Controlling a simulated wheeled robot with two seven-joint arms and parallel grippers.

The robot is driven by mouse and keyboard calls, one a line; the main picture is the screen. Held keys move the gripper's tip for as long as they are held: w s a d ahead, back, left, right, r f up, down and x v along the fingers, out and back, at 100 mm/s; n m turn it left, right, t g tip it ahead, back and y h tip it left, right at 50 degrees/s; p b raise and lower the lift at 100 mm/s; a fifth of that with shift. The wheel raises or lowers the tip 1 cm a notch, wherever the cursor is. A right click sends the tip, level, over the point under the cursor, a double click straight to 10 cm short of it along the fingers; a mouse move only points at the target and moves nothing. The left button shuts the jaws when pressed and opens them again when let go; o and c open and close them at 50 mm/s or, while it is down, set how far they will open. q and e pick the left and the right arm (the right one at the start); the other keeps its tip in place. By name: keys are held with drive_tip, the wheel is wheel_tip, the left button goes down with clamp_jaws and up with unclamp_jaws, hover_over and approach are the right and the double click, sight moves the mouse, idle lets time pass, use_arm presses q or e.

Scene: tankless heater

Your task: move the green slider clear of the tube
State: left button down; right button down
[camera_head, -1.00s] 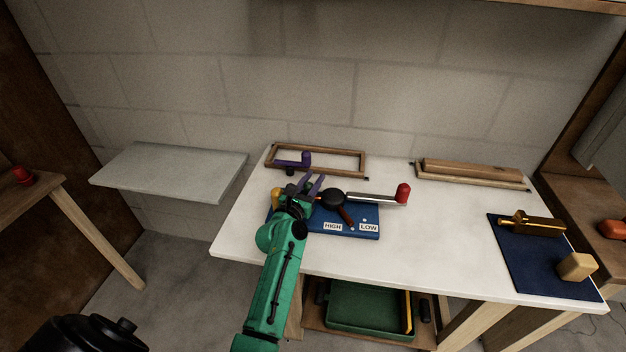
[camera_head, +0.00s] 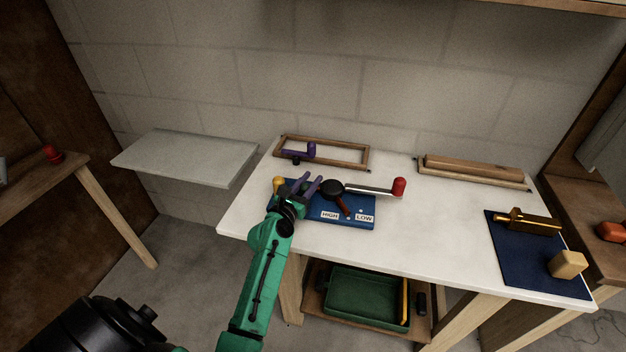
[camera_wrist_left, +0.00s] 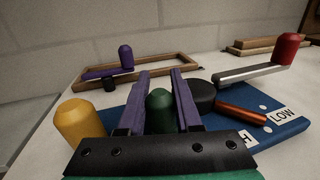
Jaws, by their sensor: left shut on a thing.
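My left gripper (camera_head: 311,184) is over the left part of the blue board (camera_head: 345,225). In the left wrist view its purple fingers (camera_wrist_left: 160,78) stand either side of the green slider's rounded knob (camera_wrist_left: 160,112) and are shut on it. The head view hides this slider behind the gripper. A yellow knob (camera_wrist_left: 80,118) stands just left of the gripper. A black round knob (camera_wrist_left: 201,96) with a red-brown handle (camera_wrist_left: 240,112) is just to the right. I cannot pick out the tube for sure. My right gripper is not in view.
A silver bar (camera_head: 368,190) with a red knob (camera_head: 399,187) reaches right from the board. Behind lies a wooden frame (camera_head: 342,163) with a purple slider (camera_head: 311,150). A navy mat (camera_head: 510,265) lies at right. The white table's (camera_head: 430,235) middle is clear.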

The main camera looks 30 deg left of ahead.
use_arm(q)
drive_tip(key=c, duration=0.6)
unclamp_jaws()
drive_tip(key=shift+d, duration=0.2)
drive_tip(key=s+b, duration=0.2)
drive_tip(key=s, duration=1.2)
drive_tip(key=shift+s+d+f, duration=0.1)
drive_tip(key=shift+s+f, duration=0.05)
drive_tip(key=shift+s, duration=0.2)
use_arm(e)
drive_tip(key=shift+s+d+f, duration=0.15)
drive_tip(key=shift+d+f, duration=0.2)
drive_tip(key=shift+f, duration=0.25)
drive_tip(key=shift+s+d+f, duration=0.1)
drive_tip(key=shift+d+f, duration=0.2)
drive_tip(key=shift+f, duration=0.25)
